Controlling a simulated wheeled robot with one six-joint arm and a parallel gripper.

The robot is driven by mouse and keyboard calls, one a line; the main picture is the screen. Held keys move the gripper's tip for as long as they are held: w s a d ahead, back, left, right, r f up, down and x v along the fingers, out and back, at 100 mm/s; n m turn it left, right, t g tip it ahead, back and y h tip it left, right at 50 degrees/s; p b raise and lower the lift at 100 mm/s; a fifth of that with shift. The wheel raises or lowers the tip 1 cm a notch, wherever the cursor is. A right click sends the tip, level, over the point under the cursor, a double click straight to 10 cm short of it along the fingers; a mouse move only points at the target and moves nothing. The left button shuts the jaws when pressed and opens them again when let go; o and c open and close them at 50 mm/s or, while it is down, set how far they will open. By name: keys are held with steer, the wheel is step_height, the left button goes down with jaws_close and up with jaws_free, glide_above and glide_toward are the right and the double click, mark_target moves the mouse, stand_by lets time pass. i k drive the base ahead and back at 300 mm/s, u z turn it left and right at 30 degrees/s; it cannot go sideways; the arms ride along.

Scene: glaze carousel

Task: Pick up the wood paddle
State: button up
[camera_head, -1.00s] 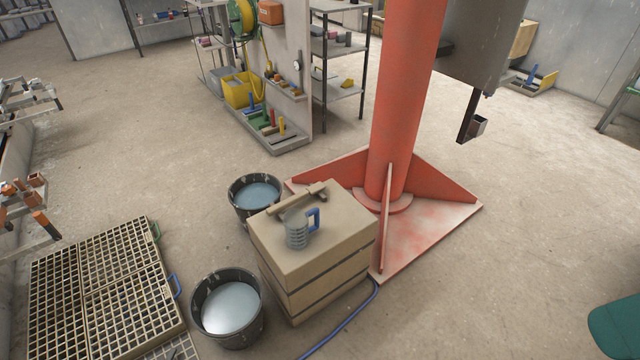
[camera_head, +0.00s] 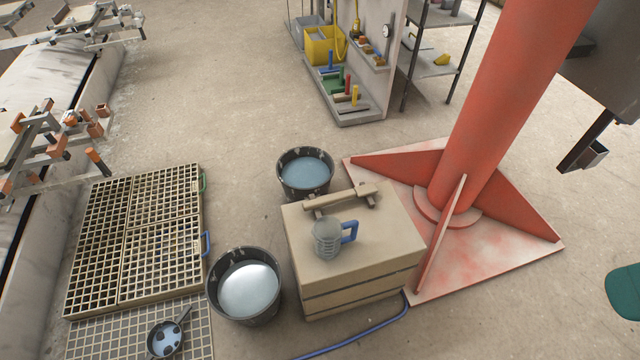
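No thing is plainly a wood paddle. A pale wooden bar (camera_head: 338,194) lies across two small blocks at the back of the top of a tan box (camera_head: 350,280); I cannot tell whether it is the paddle or a handle of the box. A grey ribbed jug with a blue handle (camera_head: 327,240) stands on the box in front of the bar. A dark round tool with a handle (camera_head: 166,338) lies on the floor grating at the bottom left. My gripper is not in view.
Two dark buckets of liquid, one behind (camera_head: 305,174) and one at front left (camera_head: 246,288), stand by the box. A red column base (camera_head: 500,250) blocks the right. A blue hose (camera_head: 355,338) crosses the floor. Floor grates (camera_head: 135,240) lie left. The middle back floor is clear.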

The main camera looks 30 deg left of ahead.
mark_target(364, 190)
steer(key=u, duration=0.75)
steer(key=i, duration=0.95)
steer(key=u, duration=0.85)
